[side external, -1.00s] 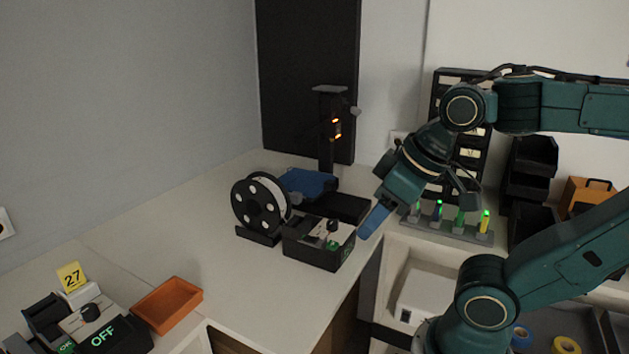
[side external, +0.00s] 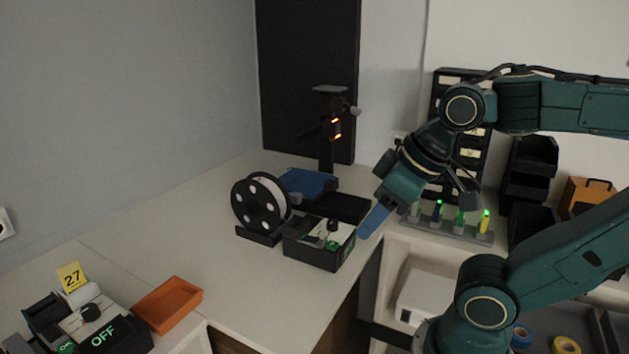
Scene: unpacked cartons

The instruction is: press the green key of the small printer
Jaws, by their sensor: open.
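A small black 3D printer with an upright column (side external: 326,150), a blue bed (side external: 308,182) and orange lights stands at the back of the white worktop. I cannot make out a green key on it. My gripper (side external: 373,222) hangs at the worktop's right edge, right of and nearer than the printer. Its blue fingertips point down and left, and it is open and appears empty. It is close to the right side of a black open box (side external: 312,250) in the picture; I cannot tell whether they touch. The box has a small green mark on its front right face.
A white filament spool (side external: 262,205) in a black holder stands left of the box. An orange tray (side external: 168,304) and a black device marked OFF (side external: 115,336) are at lower left. A rack of green-lit holders (side external: 450,226) is behind my gripper. The worktop's middle is clear.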

